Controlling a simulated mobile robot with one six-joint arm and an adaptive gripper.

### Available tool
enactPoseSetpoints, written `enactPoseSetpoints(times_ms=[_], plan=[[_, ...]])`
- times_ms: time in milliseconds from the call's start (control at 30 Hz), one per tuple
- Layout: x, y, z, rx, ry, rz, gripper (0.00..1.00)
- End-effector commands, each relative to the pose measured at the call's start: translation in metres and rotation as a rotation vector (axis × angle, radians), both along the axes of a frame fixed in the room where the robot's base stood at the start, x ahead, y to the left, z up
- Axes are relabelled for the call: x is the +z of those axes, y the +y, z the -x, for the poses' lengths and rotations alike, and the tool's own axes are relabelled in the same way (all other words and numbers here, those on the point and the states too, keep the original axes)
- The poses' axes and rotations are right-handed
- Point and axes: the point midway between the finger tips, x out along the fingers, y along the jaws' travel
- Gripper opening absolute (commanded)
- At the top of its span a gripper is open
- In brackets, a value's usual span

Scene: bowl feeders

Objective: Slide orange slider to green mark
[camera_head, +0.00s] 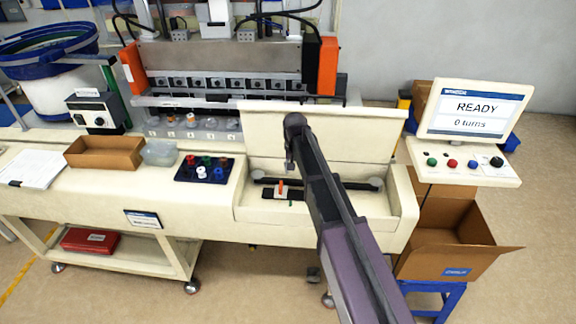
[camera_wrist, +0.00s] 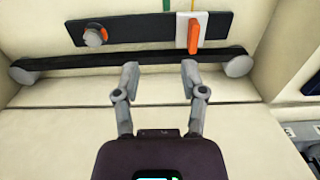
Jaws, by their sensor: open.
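The orange slider handle (camera_wrist: 194,36) stands on a white carriage at the right part of a black panel (camera_wrist: 140,29) in the wrist view. In the head view the orange slider (camera_head: 282,187) is in the open recess. A thin green mark (camera_wrist: 166,5) lies at the panel's edge, left of the slider in the wrist view; it shows right of it in the head view (camera_head: 290,203). My gripper (camera_wrist: 160,68) is open and empty, apart from the slider, with the handle ahead and to the right of the fingers in the wrist view.
A black bar (camera_wrist: 130,62) with grey round ends crosses between my fingers and the panel. A grey knob with an orange mark (camera_wrist: 95,36) sits on the panel's left. A raised cream lid (camera_head: 350,130) stands behind the recess. The screen (camera_head: 475,110) reads READY, 0 turns.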

Motion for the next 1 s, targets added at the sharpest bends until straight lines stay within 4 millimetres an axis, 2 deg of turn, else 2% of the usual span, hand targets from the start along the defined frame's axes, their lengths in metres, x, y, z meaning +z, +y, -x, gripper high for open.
enactPoseSetpoints(times_ms=[200,1000], plan=[[-0.014,-0.024,0.021,0.002,0.0,0.0,0.54],[-0.054,-0.099,0.094,0.011,0.0,0.0,0.54]])
